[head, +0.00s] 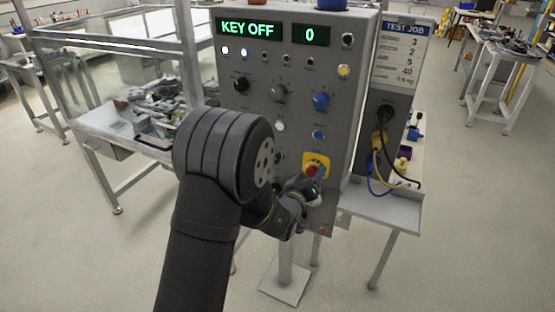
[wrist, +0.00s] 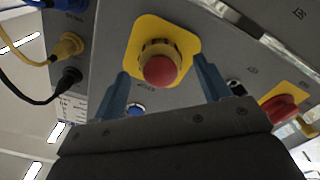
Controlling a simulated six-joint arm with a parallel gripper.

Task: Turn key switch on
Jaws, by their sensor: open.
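The grey control panel (head: 265,130) stands upright, with a green display (head: 246,29) reading KEY OFF. A small dark fitting (head: 279,158) sits left of the yellow-plated red button (head: 315,163); it also shows in the wrist view (wrist: 236,88). It may be the key switch, but it is too small to be sure. My gripper (head: 309,184) is low in front of the panel by the red button. In the wrist view my gripper (wrist: 161,68) is open, its blue fingers either side of the red button (wrist: 162,70). Nothing is held. Contact with the panel cannot be told.
Knobs, including a blue one (head: 321,100), and a blue button (head: 318,135) sit above the red button. A second red control on yellow (wrist: 283,107) shows in the wrist view. Cables (head: 381,155) hang at the panel's right side. A guarded bench (head: 115,120) stands left.

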